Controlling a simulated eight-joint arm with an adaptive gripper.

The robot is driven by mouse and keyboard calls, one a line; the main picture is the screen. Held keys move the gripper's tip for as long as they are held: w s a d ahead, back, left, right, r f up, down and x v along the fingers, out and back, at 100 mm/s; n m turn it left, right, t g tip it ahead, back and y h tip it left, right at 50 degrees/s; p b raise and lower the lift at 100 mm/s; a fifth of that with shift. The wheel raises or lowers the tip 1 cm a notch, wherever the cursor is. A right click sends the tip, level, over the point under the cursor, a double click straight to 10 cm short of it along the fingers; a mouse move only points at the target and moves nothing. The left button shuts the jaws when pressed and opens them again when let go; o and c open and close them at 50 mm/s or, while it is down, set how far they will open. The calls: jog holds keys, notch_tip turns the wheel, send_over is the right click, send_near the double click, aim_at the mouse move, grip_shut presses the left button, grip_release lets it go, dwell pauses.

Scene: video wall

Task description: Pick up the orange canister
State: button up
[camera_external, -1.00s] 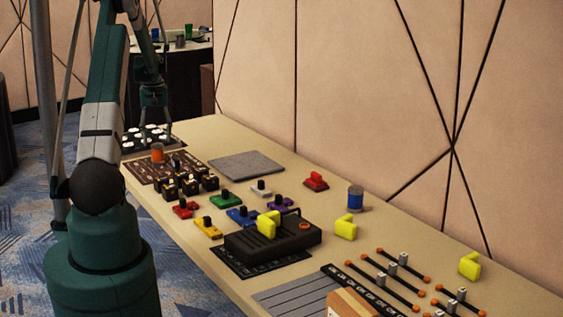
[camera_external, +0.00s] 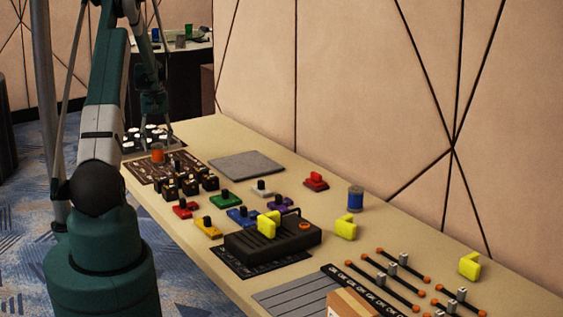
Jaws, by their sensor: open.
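The orange canister (camera_external: 157,153) is a small upright cylinder on a dark brown patterned board at the far left end of the table. My gripper (camera_external: 158,138) is dark green with thin fingers. It appears just behind or above the canister in this view, pointing down, near the black tray with white round pieces. The fingers are small and dark here, and the canister does not look held. How far the fingertips are from the canister is hard to tell.
Several black-and-brown blocks (camera_external: 188,186) stand close in front of the canister. A grey slab (camera_external: 246,166) lies flat to its right. Coloured knobbed blocks, a black box (camera_external: 272,238) and a blue spool (camera_external: 355,199) fill the middle. The tray (camera_external: 141,139) lies behind.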

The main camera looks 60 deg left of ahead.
aim_at(158, 154)
jog(key=shift+f+b, duration=0.45)
jog(key=shift+f, duration=2)
jog(key=c, duration=1)
